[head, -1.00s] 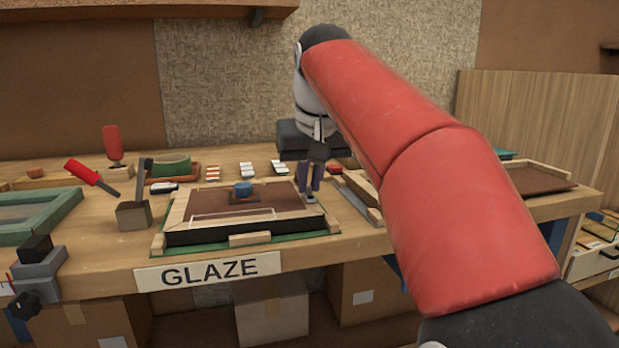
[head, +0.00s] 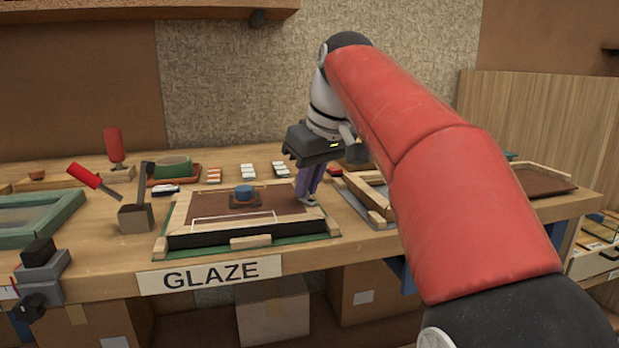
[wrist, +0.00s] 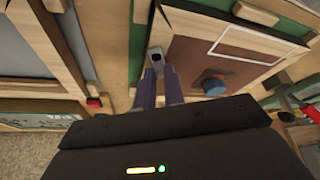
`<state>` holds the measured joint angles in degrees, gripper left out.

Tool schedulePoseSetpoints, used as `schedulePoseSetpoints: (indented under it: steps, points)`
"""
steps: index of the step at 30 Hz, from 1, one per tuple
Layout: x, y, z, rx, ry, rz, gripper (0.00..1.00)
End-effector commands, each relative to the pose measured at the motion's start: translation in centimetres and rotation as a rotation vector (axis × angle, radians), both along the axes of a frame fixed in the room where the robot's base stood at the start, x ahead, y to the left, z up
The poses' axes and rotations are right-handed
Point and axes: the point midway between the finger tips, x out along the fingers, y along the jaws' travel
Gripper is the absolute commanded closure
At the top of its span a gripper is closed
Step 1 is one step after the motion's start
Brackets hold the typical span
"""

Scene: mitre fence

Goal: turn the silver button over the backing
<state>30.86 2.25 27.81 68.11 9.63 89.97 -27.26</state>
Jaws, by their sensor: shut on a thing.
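The silver button (wrist: 156,54) sits on the wooden frame at the right edge of the brown backing (head: 210,205). In the wrist view the backing (wrist: 240,62) lies to the right of the button. My gripper (wrist: 159,66) is shut on the button, its two purple-grey fingers reaching down to it. In the head view my gripper (head: 309,196) stands tilted at the frame's right side, and the fingers mostly hide the button. I cannot tell whether the button overlaps the backing.
A blue-topped knob (head: 244,193) stands on the backing. A GLAZE sign (head: 211,274) is on the bench front. A second wooden frame (head: 364,193) lies close on the right. A block holder (head: 136,217) and a green frame (head: 38,222) are on the left.

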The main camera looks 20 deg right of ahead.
Motion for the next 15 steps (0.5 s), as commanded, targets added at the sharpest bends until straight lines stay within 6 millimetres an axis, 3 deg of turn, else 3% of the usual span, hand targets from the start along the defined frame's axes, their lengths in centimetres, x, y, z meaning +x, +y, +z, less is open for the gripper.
schedulePoseSetpoints:
  steps: [15]
  points:
    - [-0.12,0.29,-0.01,0.002,0.001,0.491,1.00]
